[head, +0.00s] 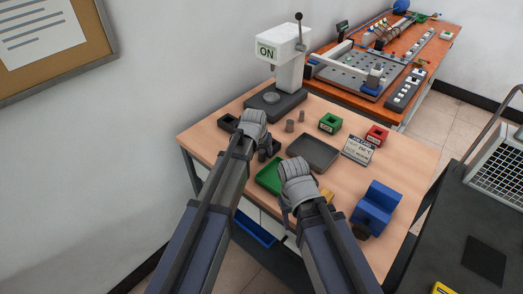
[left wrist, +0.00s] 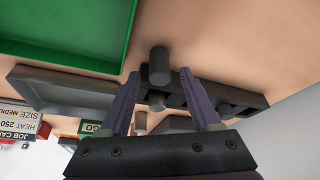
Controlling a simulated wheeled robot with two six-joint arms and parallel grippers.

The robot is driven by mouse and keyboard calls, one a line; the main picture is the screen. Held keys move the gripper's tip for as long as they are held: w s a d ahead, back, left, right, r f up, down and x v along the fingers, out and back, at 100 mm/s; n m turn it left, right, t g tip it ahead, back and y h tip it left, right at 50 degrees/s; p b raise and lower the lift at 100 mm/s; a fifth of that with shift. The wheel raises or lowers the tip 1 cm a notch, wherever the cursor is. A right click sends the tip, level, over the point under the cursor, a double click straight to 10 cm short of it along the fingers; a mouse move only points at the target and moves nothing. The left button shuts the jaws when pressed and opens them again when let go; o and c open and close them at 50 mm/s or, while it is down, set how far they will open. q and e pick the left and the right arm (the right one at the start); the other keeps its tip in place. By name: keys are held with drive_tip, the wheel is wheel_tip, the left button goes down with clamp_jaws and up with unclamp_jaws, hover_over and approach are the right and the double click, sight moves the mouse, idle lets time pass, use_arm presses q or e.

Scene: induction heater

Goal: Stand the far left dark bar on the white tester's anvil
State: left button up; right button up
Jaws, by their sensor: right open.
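The white tester (head: 283,45) with its "ON" sign stands at the back of the table. Its round anvil (head: 271,97) looks bare on the dark base. My left gripper (head: 262,146) is low over the table's left side, in front of the tester. In the left wrist view its fingers (left wrist: 158,74) are spread, with a dark bar (left wrist: 159,65) between their tips and gaps on both sides. A dark holder (left wrist: 174,97) shows behind the fingers. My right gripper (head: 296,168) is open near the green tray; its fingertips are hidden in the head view.
A green tray (head: 268,178), a dark grey tray (head: 315,150) and a job card (head: 359,149) lie right of my left gripper. Green (head: 330,123) and red (head: 377,135) blocks and a blue block (head: 376,207) stand further right.

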use_arm(q)
drive_tip(key=shift+r, duration=0.1)
drive_tip(key=p+v, duration=1.1)
drive_tip(key=v, duration=0.1)
